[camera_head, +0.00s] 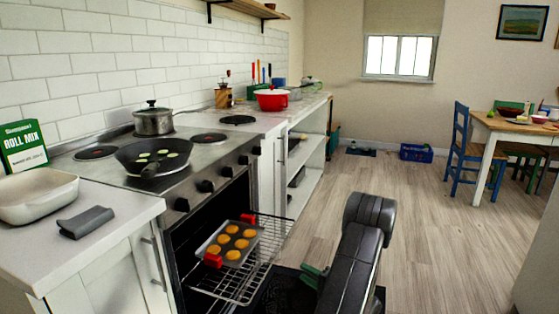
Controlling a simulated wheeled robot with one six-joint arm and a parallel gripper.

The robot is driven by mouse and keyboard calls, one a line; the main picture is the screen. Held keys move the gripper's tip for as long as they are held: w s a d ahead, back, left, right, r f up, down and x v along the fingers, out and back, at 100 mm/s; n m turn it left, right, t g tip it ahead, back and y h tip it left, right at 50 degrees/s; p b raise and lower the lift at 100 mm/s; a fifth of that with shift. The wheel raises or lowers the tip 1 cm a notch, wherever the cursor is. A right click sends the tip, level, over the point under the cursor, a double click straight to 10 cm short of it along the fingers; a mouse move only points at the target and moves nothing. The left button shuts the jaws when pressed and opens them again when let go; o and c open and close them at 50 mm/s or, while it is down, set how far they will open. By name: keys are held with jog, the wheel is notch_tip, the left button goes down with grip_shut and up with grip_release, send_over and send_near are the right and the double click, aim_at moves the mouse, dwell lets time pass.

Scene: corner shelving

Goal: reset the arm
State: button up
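My dark arm (355,250) rises from the bottom edge right of the open oven, with a bent joint at its top. My gripper cannot be made out; the arm's end is either out of frame or hidden behind its links. A small green piece (313,276) shows at the arm's left side, and I cannot tell what it belongs to. A muffin tray (213,243) with several golden rolls and red end grips sits on the pulled-out oven rack (262,265), left of the arm and apart from it in the picture.
A black pan (130,164) and lidded grey pot (153,120) stand on the stove. A white baking dish (38,196) and grey cloth (86,222) lie on the near counter. A red pot (271,101) stands farther back. Wooden floor (400,200) is clear toward the table (510,128) and blue chair (462,150).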

aim_at(266, 252)
jog(key=b+x, duration=0.1)
jog(key=x, duration=0.4)
jog(key=b+x, duration=0.1)
jog(key=x, duration=0.5)
jog(key=s+a+b+x, duration=0.1)
jog(key=x, duration=0.5)
jog(key=shift+d+b, duration=0.1)
jog(key=shift+b, duration=0.3)
jog(key=shift+w+a, duration=0.2)
jog(key=shift+a, duration=0.15)
jog(key=shift+r, duration=0.15)
